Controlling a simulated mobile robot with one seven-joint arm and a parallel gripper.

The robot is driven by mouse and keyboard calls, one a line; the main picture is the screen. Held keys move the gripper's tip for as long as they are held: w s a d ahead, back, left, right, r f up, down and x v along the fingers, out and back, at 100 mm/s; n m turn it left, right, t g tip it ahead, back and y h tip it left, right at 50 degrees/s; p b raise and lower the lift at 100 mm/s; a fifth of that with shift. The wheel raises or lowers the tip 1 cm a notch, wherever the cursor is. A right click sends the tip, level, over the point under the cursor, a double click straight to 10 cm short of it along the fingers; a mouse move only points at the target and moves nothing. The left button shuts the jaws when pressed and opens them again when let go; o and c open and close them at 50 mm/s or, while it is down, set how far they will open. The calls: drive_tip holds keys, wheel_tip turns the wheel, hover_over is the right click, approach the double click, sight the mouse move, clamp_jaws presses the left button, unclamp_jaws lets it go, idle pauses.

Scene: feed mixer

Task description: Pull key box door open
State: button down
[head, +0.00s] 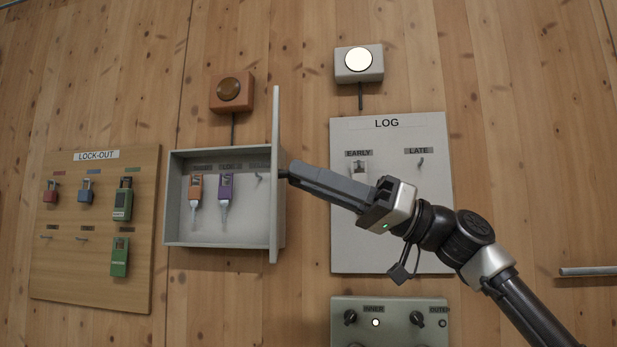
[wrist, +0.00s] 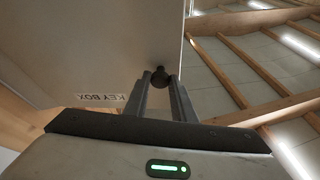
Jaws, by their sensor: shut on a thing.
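The key box (head: 175,200) is a light grey box on the wooden wall, left of centre in the head view. Its door (head: 275,190) stands swung open, seen nearly edge-on at the box's right side. Inside hang an orange-tagged key (head: 195,190) and a purple-tagged key (head: 226,188); a third hook is bare. My gripper (head: 290,173) is at the door's outer face, shut on the dark door knob. In the wrist view the knob (wrist: 160,76) sits between the fingertips, and the door's face (wrist: 95,50) carries an upside-down KEY BOX label (wrist: 100,97).
A lock-out board (head: 95,285) with padlocks is at left. A log board (head: 390,240) stands behind my arm, with a tag under EARLY. An orange button box (head: 231,93) and a lit white one (head: 359,62) are above. A control panel (head: 390,325) is below.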

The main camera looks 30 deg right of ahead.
drive_tip(key=shift+s+d+r+g, duration=0.15)
drive_tip(key=shift+d+g, duration=0.15)
drive_tip(key=shift+d, duration=0.3)
drive_tip(key=shift+y, duration=0.3)
drive_tip(key=c, duration=1.5)
unclamp_jaws()
drive_tip(key=p+v, duration=0.1)
drive_tip(key=v, duration=1.6)
drive_tip(key=shift+s+d+p, duration=0.1)
drive_tip(key=shift+d+p, duration=0.05)
drive_tip(key=shift+p, duration=0.15)
